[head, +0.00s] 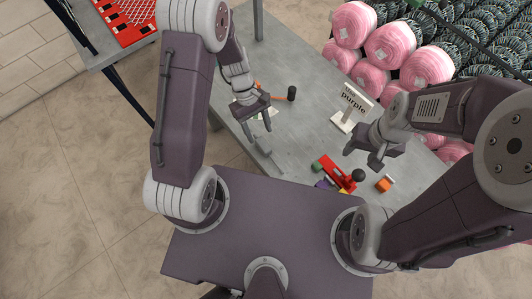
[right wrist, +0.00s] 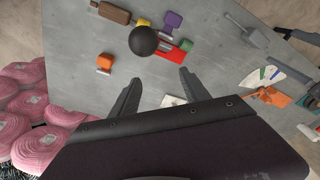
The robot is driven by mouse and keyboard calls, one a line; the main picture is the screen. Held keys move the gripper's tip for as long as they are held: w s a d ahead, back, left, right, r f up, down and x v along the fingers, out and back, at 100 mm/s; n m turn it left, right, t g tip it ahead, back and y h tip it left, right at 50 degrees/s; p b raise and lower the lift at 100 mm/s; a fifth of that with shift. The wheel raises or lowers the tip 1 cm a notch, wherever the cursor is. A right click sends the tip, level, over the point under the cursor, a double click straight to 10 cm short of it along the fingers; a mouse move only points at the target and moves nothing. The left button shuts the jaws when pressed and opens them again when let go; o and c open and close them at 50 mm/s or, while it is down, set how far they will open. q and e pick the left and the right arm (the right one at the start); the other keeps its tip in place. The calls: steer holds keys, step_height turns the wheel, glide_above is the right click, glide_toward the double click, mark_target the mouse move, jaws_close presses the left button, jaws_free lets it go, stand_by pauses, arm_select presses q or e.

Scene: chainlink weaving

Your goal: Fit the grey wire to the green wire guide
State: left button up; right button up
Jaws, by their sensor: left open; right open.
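A small green piece (head: 317,166) lies at the near end of the grey table, beside a red block; it also shows in the right wrist view (right wrist: 186,45). I cannot tell whether it is the green wire guide. No grey wire can be made out clearly. My left gripper (head: 256,113) is open over the table's left part, near a white card, with nothing seen between its fingers. My right gripper (head: 366,160) is open and empty above the near right part of the table; its two spread fingers show in the right wrist view (right wrist: 160,74).
A red block (head: 338,174), black ball (head: 358,175) and orange block (head: 384,183) lie near my right gripper. A "purple" sign (head: 354,105) stands mid-table. A grey tool (right wrist: 250,33) and black cylinder (head: 291,93) lie leftward. Pink yarn balls (head: 390,45) are stacked at right.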

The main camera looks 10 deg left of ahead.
mark_target(264, 145)
arm_select(q)
step_height(264, 145, down, 3)
steer(key=shift+a+r, duration=0.1)
steer(key=shift+a, duration=0.05)
steer(key=shift+f, duration=0.4)
steer(key=shift+s+d, duration=0.2)
steer(key=shift+d, duration=0.15)
steer(key=p+x, duration=0.1)
steer(key=x, duration=0.3)
steer(key=shift+d+f, duration=0.3)
steer(key=shift+f, duration=0.3)
steer(key=shift+s+d+r, duration=0.1)
steer(key=c, duration=0.5)
jaws_close()
